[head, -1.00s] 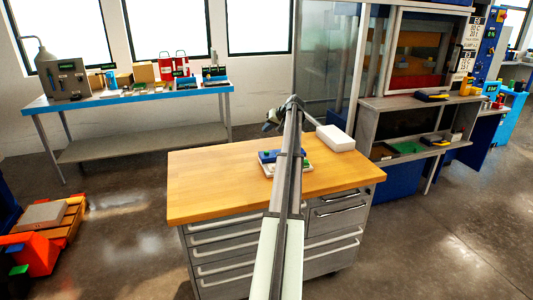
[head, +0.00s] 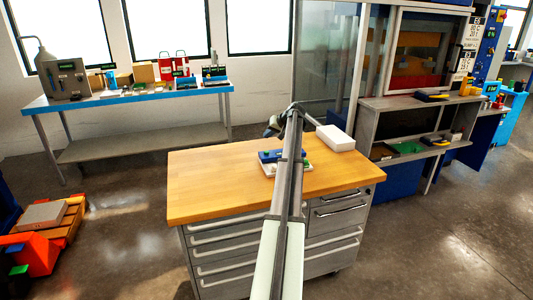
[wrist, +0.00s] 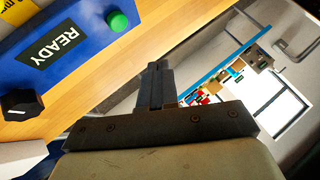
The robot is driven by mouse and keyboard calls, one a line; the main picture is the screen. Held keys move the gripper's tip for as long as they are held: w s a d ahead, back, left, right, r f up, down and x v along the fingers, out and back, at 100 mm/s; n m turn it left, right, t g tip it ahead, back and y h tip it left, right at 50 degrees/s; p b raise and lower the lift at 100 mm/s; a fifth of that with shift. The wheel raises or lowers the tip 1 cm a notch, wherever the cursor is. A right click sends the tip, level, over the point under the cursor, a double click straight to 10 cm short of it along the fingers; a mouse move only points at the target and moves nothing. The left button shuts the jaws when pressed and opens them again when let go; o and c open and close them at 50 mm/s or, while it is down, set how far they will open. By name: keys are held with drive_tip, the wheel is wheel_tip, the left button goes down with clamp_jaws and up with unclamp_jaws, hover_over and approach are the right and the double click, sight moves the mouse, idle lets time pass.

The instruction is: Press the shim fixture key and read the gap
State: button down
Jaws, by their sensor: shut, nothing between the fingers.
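The blue fixture (head: 268,155) sits on the wooden bench top, partly hidden behind my arm in the head view. In the wrist view, the blue fixture (wrist: 95,25) fills the upper left. Its dark display (wrist: 55,45) reads READY. A round green key (wrist: 118,21) stands on its face, and a black knob (wrist: 20,104) is at its lower left. My gripper (wrist: 157,68) is shut and empty, apart from the green key in the picture. In the head view my gripper (head: 271,128) is above the bench, beyond the fixture; its fingers are small and hard to make out.
A white block (head: 336,139) lies on the bench (head: 215,185), right of the arm. The left part of the bench top is clear. A blue-edged table (head: 130,98) with several items stands at the back left. Grey shelves (head: 400,103) stand at the right.

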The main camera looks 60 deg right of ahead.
sight(268, 152)
drive_tip(key=shift+f, duration=2.8)
drive_tip(key=shift+f, duration=0.1)
drive_tip(key=shift+f, duration=0.3)
drive_tip(key=shift+f, duration=0.55)
idle(0.6)
drive_tip(key=shift+r, duration=0.95)
drive_tip(key=shift+r, duration=2.5)
